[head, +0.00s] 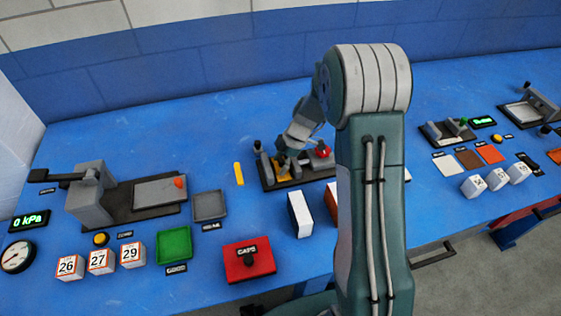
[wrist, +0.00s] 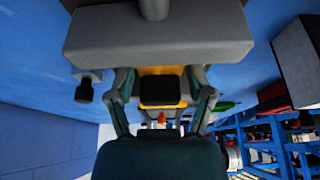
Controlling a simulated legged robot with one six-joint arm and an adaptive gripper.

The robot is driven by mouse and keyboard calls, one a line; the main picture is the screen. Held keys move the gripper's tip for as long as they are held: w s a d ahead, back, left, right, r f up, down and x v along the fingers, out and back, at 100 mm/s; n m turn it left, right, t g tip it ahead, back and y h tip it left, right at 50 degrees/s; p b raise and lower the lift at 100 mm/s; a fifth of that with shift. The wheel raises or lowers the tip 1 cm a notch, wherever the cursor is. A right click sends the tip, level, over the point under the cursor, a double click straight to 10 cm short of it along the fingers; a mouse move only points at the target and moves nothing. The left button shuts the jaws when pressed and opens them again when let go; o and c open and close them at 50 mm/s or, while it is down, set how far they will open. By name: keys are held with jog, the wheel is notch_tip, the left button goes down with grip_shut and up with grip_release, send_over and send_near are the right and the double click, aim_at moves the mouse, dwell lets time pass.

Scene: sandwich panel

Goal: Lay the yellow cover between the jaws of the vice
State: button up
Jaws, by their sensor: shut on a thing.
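The vice (head: 268,172) stands on a dark base in the middle of the blue bench, partly hidden by my arm. My gripper (head: 284,160) is low over it, by its grey jaws. In the wrist view my gripper (wrist: 161,100) is shut on the yellow cover (wrist: 162,71), which shows as a yellow strip around a dark fingertip pad. A wide grey block (wrist: 160,35), apparently a vice jaw, fills the top of that view close to the cover. Whether the cover touches the jaws I cannot tell.
A loose yellow strip (head: 239,173) lies left of the vice. A grey tray (head: 209,206), a green tray (head: 174,245) and a red CAPS box (head: 248,260) are nearer. A white block (head: 300,214) stands in front of the vice. The bench behind is clear.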

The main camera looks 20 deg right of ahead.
aim_at(281, 158)
jog(key=o, duration=1.2)
jog(key=shift+r, duration=0.1)
jog(key=shift+r, duration=4.2)
